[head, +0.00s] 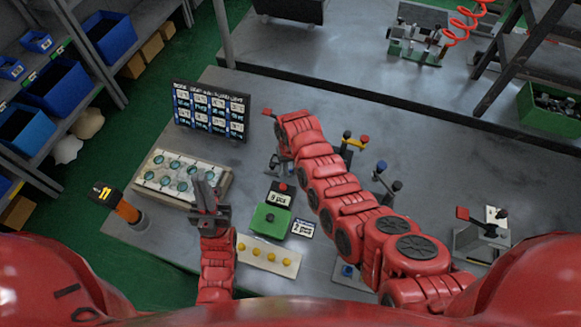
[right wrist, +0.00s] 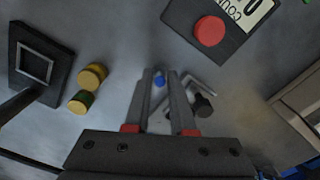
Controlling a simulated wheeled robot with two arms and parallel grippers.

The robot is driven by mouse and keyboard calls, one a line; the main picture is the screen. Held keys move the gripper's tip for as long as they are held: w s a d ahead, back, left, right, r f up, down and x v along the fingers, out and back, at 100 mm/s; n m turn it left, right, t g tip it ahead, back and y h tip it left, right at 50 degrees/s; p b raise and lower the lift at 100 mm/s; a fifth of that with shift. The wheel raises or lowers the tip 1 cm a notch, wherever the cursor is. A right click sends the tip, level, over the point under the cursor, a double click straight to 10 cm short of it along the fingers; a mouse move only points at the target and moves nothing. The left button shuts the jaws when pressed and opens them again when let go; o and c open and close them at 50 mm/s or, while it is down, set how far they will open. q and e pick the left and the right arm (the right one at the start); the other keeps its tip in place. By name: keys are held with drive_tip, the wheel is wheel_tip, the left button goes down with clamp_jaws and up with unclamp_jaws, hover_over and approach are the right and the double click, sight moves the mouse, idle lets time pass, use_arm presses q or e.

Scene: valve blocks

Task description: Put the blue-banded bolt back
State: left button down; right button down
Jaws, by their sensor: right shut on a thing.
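My right gripper (right wrist: 160,82) is shut on a small part with a blue end, which I take to be the blue-banded bolt (right wrist: 160,79); only a little of it shows between the fingertips. In the head view my right arm reaches across the bench and its gripper is mostly hidden near the display board. My left gripper (head: 209,190) is empty, its fingers pointing up the picture, beside the pale block with round teal places (head: 160,183). It appears open.
In the right wrist view, yellow- and green-banded pieces (right wrist: 90,77), a dark square frame (right wrist: 35,65) and a red button (right wrist: 209,31) lie around the gripper. The head view shows a label board (head: 210,110), a green box (head: 270,221), a strip with yellow knobs (head: 268,255) and an orange tool (head: 127,212).

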drive_tip(key=shift+f, duration=0.15)
drive_tip(key=shift+f, duration=0.2)
drive_tip(key=c, duration=0.8)
unclamp_jaws()
drive_tip(key=shift+r, duration=0.1)
drive_tip(key=shift+o, duration=0.2)
drive_tip(key=shift+r, duration=0.1)
